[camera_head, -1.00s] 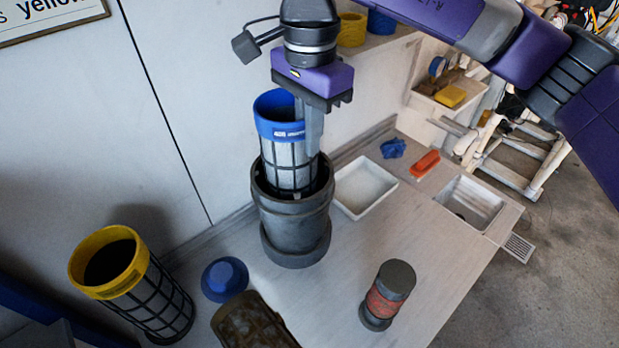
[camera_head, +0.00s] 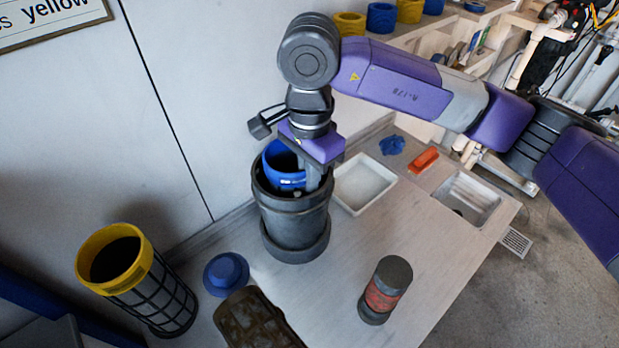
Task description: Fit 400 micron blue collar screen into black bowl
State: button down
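The blue collar screen (camera_head: 284,172) sits deep inside the black bowl (camera_head: 294,225), with only its blue collar showing above the bowl's rim. Its mesh body is hidden in the bowl. The bowl stands upright on the bench. My gripper (camera_head: 317,178) points down at the right side of the collar, and its lower finger part reaches into the bowl's mouth. The fingertips are partly hidden by the collar and rim, so I cannot see whether they pinch the collar wall.
A yellow collar screen (camera_head: 165,295) stands at the left. A blue cap (camera_head: 226,274), a dirty brown screen (camera_head: 255,320) and a dark canister with a red band (camera_head: 385,290) are in front. A white tray (camera_head: 364,184), orange brush (camera_head: 424,160) and sink (camera_head: 467,199) are right.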

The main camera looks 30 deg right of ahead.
jog(key=shift+f, duration=0.15)
jog(key=c, duration=1.9)
grip_release()
jog(key=shift+c, duration=0.2)
notch_tip(320, 180, up, 12)
jog(key=shift+r+b, duration=0.2)
jog(key=shift+b, duration=0.45)
